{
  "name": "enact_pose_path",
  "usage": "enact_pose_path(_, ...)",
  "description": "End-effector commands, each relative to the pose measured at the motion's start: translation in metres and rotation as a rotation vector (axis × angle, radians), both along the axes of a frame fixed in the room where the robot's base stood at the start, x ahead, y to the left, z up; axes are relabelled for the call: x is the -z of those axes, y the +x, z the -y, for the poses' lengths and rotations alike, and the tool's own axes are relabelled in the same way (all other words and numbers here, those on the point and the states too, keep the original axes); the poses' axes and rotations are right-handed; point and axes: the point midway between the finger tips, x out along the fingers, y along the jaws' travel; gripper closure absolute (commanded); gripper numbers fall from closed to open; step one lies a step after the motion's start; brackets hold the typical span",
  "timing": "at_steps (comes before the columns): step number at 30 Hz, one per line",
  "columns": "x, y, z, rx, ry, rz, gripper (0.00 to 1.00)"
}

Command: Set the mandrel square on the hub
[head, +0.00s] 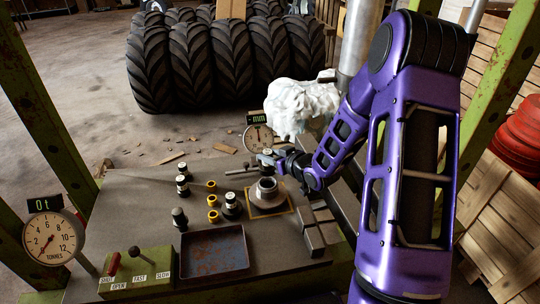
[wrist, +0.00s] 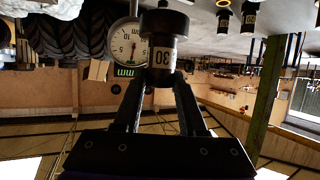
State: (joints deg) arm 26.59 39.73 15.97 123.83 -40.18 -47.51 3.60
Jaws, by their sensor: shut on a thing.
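My gripper (head: 270,159) is shut on a dark mandrel (wrist: 160,52) with a pale band marked 30, which looks inverted in the wrist view. The fingers also show in the wrist view (wrist: 157,85), one on each side of the mandrel. In the head view the held mandrel (head: 267,153) is small and partly covered by the fingers. The grey round hub (head: 266,186) stands on a yellow-edged square plate on the bench, its bore facing up. The mandrel shows just behind or above the hub's rim; contact and exact tilt cannot be told.
Several other banded mandrels (head: 182,186) and yellow rings (head: 212,200) stand left of the hub. A rusty tray (head: 214,268), steel blocks (head: 314,241) and a lever box (head: 137,274) lie nearer. A dial gauge (head: 258,138) is behind. The tonnes gauge (head: 52,240) reads 0t.

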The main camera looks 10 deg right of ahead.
Motion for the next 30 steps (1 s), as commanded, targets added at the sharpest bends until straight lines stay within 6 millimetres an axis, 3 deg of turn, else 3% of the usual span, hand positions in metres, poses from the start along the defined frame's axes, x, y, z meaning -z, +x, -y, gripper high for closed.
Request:
enact_pose_path(15,0.04,0.001,0.0,-0.001,0.0,0.004,1.0)
enact_pose_path(30,0.044,0.001,0.0,-0.001,0.0,0.004,1.0)
